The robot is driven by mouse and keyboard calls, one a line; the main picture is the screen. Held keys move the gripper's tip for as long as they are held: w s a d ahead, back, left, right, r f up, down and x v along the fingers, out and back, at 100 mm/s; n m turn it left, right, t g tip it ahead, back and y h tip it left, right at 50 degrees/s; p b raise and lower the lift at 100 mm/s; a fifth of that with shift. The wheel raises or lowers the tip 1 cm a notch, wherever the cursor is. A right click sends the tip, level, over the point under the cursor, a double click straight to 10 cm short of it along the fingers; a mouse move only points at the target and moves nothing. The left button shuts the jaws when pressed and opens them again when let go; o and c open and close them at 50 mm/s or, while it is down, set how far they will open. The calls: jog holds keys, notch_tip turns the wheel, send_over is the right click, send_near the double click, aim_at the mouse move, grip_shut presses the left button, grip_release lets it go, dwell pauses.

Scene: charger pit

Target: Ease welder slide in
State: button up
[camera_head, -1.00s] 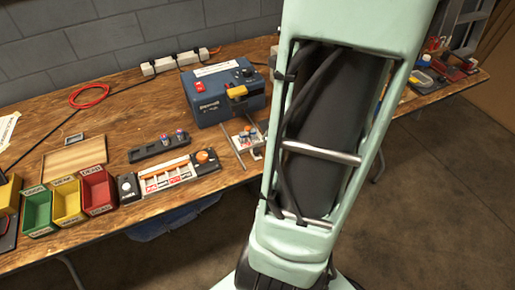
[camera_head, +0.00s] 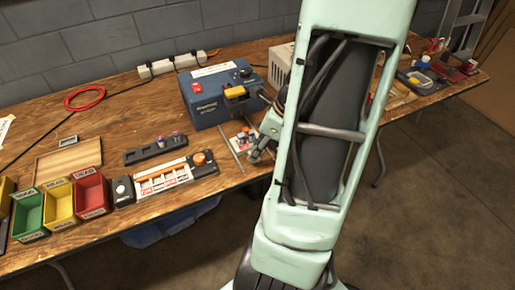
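The blue welder box (camera_head: 208,106) stands on the wooden bench, with a red switch and a dark knob on top. A yellow slide part (camera_head: 236,91) sits at its front upper edge and appears to stick out a little. My gripper (camera_head: 264,97) is only partly in view at the right of the welder, close to the yellow part. My arm hides much of it. Whether it touches the slide, and whether its fingers are open or shut, cannot be made out.
A small white fixture (camera_head: 243,138) with metal rods lies in front of the welder. A slider panel (camera_head: 163,180) and a dark holder (camera_head: 156,149) lie to its left. Green, yellow and red bins (camera_head: 92,192) line the front left edge. A beige box (camera_head: 282,66) stands behind my arm.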

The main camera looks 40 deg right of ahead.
aim_at(247, 131)
jog(key=shift+c, duration=0.6)
grip_shut()
jog(key=shift+w, duration=0.15)
jog(key=shift+w+d+p, duration=0.3)
jog(key=shift+w+p, duration=0.15)
jog(key=shift+w, duration=0.7)
jog(key=shift+w+d+p, duration=0.3)
jog(key=shift+w+p, duration=0.2)
jog(key=shift+w, duration=0.6)
jog(key=shift+w+d+p, duration=0.3)
jog(key=shift+w+p, duration=0.15)
jog(key=shift+w, duration=0.7)
jog(key=shift+r, duration=0.1)
jog(key=shift+o, duration=0.6)
grip_release()
jog(key=shift+w, duration=0.15)
